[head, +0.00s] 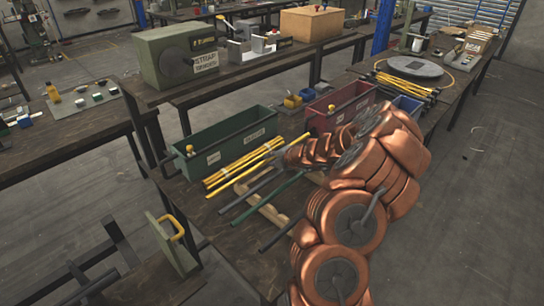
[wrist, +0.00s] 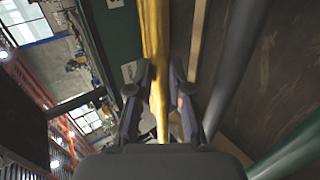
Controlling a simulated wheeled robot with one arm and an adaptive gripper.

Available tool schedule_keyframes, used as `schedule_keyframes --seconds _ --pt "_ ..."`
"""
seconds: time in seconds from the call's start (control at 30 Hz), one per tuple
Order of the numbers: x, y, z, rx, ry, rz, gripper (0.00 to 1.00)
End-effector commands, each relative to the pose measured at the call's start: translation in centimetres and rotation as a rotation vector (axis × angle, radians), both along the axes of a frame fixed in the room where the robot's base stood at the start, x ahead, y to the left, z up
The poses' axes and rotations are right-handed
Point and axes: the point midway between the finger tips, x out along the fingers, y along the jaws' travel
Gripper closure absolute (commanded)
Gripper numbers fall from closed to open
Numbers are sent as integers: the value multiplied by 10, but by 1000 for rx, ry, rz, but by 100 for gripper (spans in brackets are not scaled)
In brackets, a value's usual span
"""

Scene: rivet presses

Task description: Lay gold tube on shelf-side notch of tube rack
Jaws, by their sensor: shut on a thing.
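My gripper (wrist: 160,98) is shut on a gold tube (wrist: 154,35), which runs lengthwise between its two fingers in the wrist view. In the head view my gripper (head: 284,158) is small and partly hidden by my copper arm, at the right end of the gold tubes. A gold tube (head: 232,184) lies apart from a bundle of gold tubes (head: 230,167) there. The wooden tube rack (head: 273,213) shows as pale strips below dark and green tubes (head: 282,222). Its notches are too small to make out, and my arm hides part of it.
A green bin (head: 222,145) and a red bin (head: 340,105) stand behind the tubes on the bench. More yellow tubes (head: 405,85) lie by a grey disc (head: 415,67) at the right.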

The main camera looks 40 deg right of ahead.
Motion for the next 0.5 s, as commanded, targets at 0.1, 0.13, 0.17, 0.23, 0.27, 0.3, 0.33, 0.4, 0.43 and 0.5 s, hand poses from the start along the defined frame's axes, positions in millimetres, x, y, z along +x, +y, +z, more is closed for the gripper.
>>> schedule_keyframes --seconds 0.1,0.13,0.17,0.23,0.27,0.3,0.33,0.4,0.43,0.5 --pt "0 0 -9 0 0 0 100" --pt "0 0 -10 0 0 0 100" --pt "0 0 -11 0 0 0 100" --pt "0 0 -13 0 0 0 100" --pt "0 0 -14 0 0 0 100" --pt "0 0 -14 0 0 0 100" --pt "0 0 -14 -1 0 1 100" --pt "0 0 -14 -1 0 1 100" --pt "0 0 -14 -1 0 1 100" --pt "0 0 -14 -1 0 1 80"
